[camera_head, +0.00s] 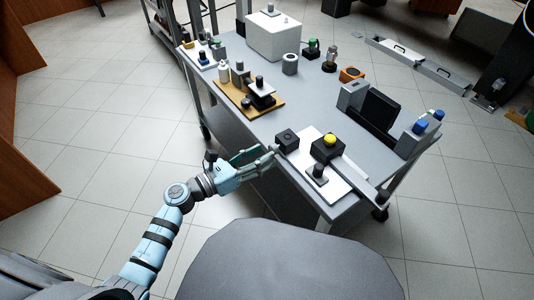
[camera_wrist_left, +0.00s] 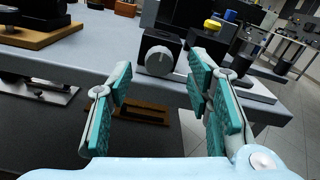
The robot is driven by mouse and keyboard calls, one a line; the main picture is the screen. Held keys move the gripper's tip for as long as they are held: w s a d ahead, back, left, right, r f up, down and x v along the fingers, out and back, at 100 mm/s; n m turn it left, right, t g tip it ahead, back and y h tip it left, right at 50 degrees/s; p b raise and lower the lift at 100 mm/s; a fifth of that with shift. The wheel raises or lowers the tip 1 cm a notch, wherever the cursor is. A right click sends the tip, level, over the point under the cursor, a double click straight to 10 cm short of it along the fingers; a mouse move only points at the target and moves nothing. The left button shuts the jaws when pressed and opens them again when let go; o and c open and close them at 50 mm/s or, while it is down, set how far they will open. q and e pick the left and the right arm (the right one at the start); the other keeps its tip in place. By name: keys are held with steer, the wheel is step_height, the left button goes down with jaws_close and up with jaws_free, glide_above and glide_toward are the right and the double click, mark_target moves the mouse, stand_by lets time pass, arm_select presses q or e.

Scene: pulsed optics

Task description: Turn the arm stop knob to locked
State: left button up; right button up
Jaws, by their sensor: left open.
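The arm stop knob looks to be the round grey knob (camera_wrist_left: 159,61) on the front of a small black box (camera_wrist_left: 160,40) in the left wrist view. It carries a pale mark line; I cannot read which setting it points to. In the head view the black box (camera_head: 287,137) sits at the near table edge, and its knob face is hard to make out. My left gripper (camera_head: 268,156) is open and empty, just left of the box. In the left wrist view its teal-padded fingers (camera_wrist_left: 160,82) frame the knob from either side, apart from it. My right gripper is not in view.
A black box with a yellow button (camera_head: 329,141) stands right of the knob box on a white plate (camera_head: 318,180). A wooden board (camera_head: 249,108) with fixtures lies further left. The grey table (camera_head: 311,97) has free room in its middle. A dark grey rounded surface (camera_head: 285,265) fills the near foreground.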

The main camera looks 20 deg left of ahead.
mark_target(275, 148)
arm_select(q)
steer(key=shift+x, duration=1.2)
jaws_close()
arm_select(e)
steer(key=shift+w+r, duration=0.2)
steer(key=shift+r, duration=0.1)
